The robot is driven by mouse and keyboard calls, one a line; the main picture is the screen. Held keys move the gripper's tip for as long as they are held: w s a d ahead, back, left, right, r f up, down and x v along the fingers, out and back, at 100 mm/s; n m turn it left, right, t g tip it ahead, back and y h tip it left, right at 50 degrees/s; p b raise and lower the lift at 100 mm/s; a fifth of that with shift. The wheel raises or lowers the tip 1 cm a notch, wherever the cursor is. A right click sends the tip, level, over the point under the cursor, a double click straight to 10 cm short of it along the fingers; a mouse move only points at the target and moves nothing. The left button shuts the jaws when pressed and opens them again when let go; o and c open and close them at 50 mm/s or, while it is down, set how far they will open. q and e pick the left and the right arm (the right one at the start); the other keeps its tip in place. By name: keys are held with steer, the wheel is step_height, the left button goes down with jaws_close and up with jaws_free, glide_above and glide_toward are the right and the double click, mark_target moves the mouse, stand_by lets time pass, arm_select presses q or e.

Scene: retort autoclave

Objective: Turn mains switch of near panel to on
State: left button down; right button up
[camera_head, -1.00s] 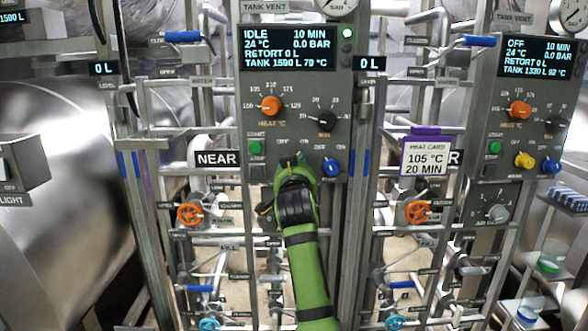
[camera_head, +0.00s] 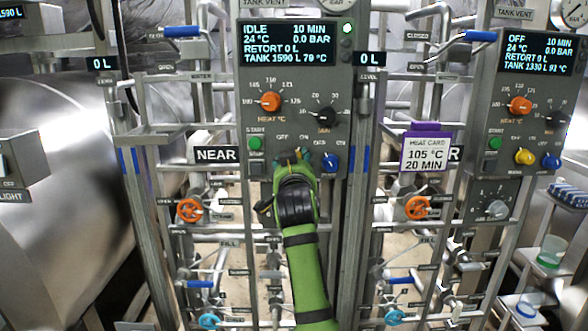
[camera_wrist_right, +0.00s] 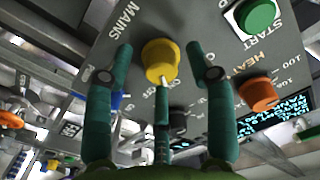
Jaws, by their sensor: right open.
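The near panel (camera_head: 280,110) fills the middle of the head view, and its display (camera_head: 288,44) reads IDLE. The mains switch is a yellow knob (camera_wrist_right: 160,58) beside the word MAINS in the right wrist view. Its pale pointer mark faces down in that picture, among small labels partly blocked by a finger. My right gripper (camera_wrist_right: 162,78) is open, with fingers on either side of the knob and apart from it. In the head view the same gripper (camera_head: 294,162) is at the panel's lower edge and hides the knob. My left gripper is out of view.
A green start button (camera_head: 255,143) and a blue knob (camera_head: 330,162) flank the gripper. An orange heat knob (camera_head: 271,102) and a black knob (camera_head: 327,116) sit above. A second panel (camera_head: 520,110) at right reads OFF. Pipes and orange valves (camera_head: 190,210) stand around the arm.

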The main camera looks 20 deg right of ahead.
steer(key=v, duration=0.6)
steer(key=shift+s, duration=0.2)
stand_by(3.3)
